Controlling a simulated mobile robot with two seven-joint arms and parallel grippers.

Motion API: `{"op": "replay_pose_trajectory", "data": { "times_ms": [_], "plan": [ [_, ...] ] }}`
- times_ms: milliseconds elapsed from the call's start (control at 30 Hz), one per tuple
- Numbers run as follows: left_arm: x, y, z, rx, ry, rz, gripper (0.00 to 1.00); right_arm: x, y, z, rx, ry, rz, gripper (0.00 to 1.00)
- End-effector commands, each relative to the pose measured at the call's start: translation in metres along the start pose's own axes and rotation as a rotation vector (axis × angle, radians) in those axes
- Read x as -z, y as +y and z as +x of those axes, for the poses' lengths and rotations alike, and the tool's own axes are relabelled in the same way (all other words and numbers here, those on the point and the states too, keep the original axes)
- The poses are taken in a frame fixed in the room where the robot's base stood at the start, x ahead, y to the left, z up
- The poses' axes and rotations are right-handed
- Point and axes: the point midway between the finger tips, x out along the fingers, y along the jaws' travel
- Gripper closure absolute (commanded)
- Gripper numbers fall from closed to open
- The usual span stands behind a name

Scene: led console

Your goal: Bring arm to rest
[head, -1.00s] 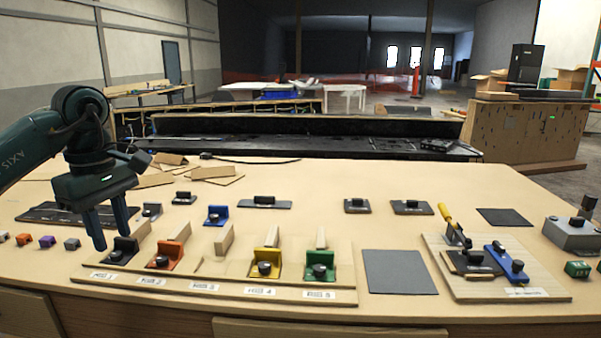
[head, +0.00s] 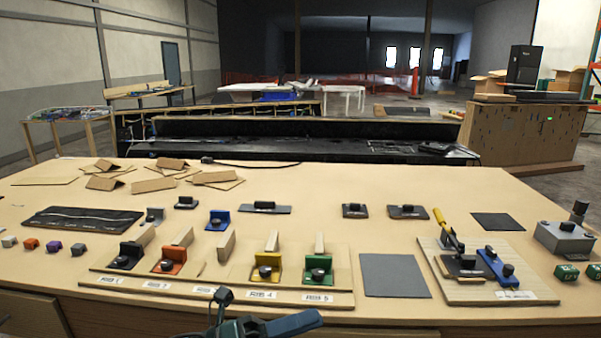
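My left gripper (head: 290,323) is low at the bottom edge of the head view, in front of the table's front edge. Only part of it shows, in dark teal, with a small dark wrist part (head: 222,297) sticking up. Its fingers are mostly cut off, so I cannot tell whether they are open. It is apart from the pieces on the table. My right gripper is not in view.
The wooden table (head: 390,220) carries a labelled board with black (head: 127,256), orange (head: 169,262), yellow (head: 266,267) and green (head: 318,269) pieces. A blue piece (head: 218,220) sits behind it. A tool board (head: 470,290) and grey box (head: 565,237) stand right.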

Motion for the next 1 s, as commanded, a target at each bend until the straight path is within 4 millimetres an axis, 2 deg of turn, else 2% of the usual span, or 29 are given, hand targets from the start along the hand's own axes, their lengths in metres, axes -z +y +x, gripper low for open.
{"op": "replay_pose_trajectory", "data": {
  "times_ms": [33,167,267,367,500,600,700,800,1000],
  "plan": [
    [0.000,0.005,-0.007,-0.002,-0.140,-0.164,0.68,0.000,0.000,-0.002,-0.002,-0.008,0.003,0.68],
    [0.001,0.031,-0.041,-0.025,-0.492,-0.577,0.68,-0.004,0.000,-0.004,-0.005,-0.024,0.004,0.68],
    [0.017,0.059,-0.081,-0.052,-0.765,-0.901,0.68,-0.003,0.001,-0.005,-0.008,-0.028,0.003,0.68],
    [0.052,0.086,-0.128,-0.083,-1.038,-1.220,0.68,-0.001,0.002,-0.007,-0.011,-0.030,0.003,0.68],
    [0.119,0.109,-0.187,-0.124,-1.380,-1.595,0.68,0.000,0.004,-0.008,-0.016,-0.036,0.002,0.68],
    [0.160,0.112,-0.213,-0.144,-1.550,-1.767,0.68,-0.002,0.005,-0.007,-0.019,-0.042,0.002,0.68],
    [0.186,0.112,-0.228,-0.154,-1.654,-1.869,0.68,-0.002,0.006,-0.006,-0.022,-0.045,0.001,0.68],
    [0.198,0.111,-0.234,-0.161,-1.699,-1.913,0.68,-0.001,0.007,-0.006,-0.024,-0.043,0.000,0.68],
    [0.200,0.111,-0.235,-0.163,-1.706,-1.920,0.68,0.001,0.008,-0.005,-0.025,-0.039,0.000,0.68]
  ]
}}
